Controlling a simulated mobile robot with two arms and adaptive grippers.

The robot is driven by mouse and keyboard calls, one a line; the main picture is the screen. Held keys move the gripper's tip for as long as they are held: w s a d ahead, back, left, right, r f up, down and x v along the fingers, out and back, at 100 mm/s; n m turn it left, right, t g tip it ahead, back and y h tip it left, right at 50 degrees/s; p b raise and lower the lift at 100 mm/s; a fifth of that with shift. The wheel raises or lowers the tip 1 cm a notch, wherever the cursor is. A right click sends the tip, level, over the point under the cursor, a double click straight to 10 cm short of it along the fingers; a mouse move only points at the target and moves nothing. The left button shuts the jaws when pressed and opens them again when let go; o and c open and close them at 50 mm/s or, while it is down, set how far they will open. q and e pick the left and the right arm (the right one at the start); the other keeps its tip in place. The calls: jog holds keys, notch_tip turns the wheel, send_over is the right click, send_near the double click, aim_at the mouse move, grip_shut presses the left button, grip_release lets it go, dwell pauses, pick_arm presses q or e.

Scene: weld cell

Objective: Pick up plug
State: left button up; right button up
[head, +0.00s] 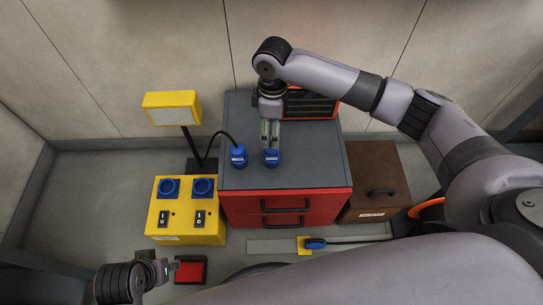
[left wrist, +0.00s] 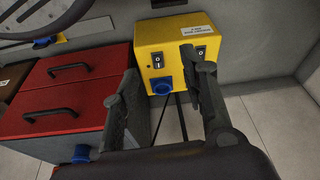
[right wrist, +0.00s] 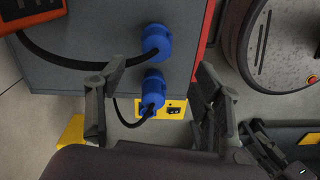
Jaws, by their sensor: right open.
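Two blue plugs stand on the grey top of the red cabinet (head: 320,165). The left plug (head: 238,157) has a black cable arching from it toward the lamp post. The right plug (head: 271,158) is directly below my right gripper (head: 270,143), whose fingers point down. In the right wrist view, one blue plug (right wrist: 153,84) lies between the spread fingers and the other plug (right wrist: 156,40) is above it in the picture. I cannot tell whether a finger touches a plug. My left gripper (left wrist: 163,100) is open and empty, low at the front left.
A yellow box (head: 187,238) with two blue sockets and switches stands left of the cabinet, a yellow lamp (head: 172,108) behind it. A brown box (head: 372,160) is at the right. A black and orange case (head: 312,107) sits at the cabinet's back.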

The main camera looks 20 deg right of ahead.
aim_at(271, 155)
notch_tip(271, 155, down, 5)
jog(key=shift+f+b, duration=0.2)
jog(key=shift+b, duration=0.45)
jog(key=shift+f+b, duration=0.3)
jog(key=shift+f, duration=0.25)
jog(key=f, duration=0.1)
jog(key=f+b, duration=0.1)
jog(key=shift+w+a+f, duration=0.1)
jog(key=shift+w+f, duration=0.15)
jog(key=shift+f, duration=0.55)
jog(key=shift+f+b, duration=0.25)
jog(key=shift+b, duration=0.05)
pick_arm(q)
jog(key=r, duration=0.1)
jog(key=w+r+t, duration=0.1)
jog(key=r, duration=0.1)
jog(key=shift+d+r+t, duration=0.15)
jog(key=shift+d+t, duration=0.05)
jog(key=shift+t, duration=0.1)
pick_arm(e)
jog(key=shift+c, duration=0.3)
jog(key=c, duration=1.4)
